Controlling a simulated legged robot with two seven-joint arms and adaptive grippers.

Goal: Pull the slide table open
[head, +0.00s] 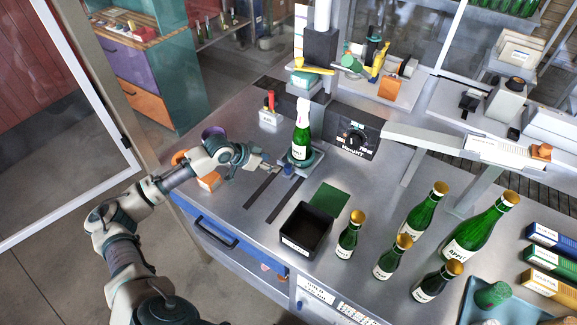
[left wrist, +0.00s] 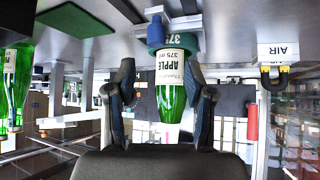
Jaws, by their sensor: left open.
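The slide table (head: 301,161) is a small round green holder at the rear end of two dark slots in the bench. A green bottle (head: 300,138) with a pale pink-white capsule on its neck stands upright on it. A blue knob (head: 288,170) sits at the holder's front. My left gripper (head: 277,169) is open just left of the knob; contact cannot be told. The left wrist view is upside down: the blue knob (left wrist: 155,32) and the green holder (left wrist: 182,42) lie beyond the open fingertips (left wrist: 160,70), with the bottle (left wrist: 171,90) seen between the fingers. My right gripper is out of view.
The slots (head: 262,188) run forward over clear bench. A black bin (head: 305,230) and a green mat (head: 329,201) lie right of them. Several green bottles (head: 423,212) stand further right. A red-handled valve (head: 270,108) and the capsuling machine (head: 352,140) stand behind.

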